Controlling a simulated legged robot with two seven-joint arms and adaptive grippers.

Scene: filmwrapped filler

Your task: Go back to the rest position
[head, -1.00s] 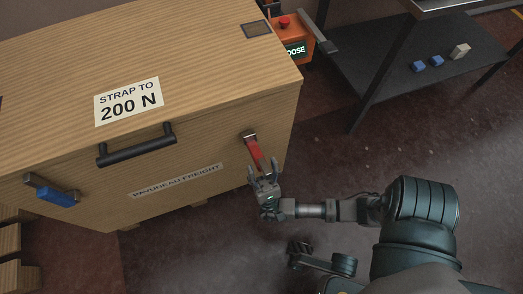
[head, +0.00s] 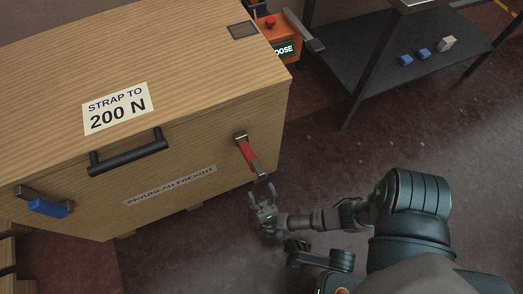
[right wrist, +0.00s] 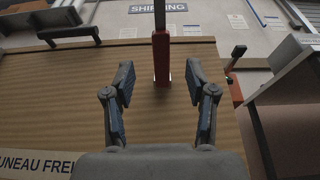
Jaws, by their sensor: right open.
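My right gripper (head: 262,196) is open and empty, just in front of the wooden crate (head: 190,80) and below its red latch strap (head: 249,156). In the right wrist view my right gripper (right wrist: 164,95) shows its two fingers spread wide. The red strap (right wrist: 161,60) stands beyond and between them, apart from both fingers. My left gripper is not in view.
The crate carries a black handle (head: 128,153), a blue latch (head: 48,208) and a "STRAP TO 200 N" label (head: 118,107). An orange device (head: 280,40) with a red button stands behind it. A dark shelf (head: 365,75) holds small blocks at the upper right. The floor between is clear.

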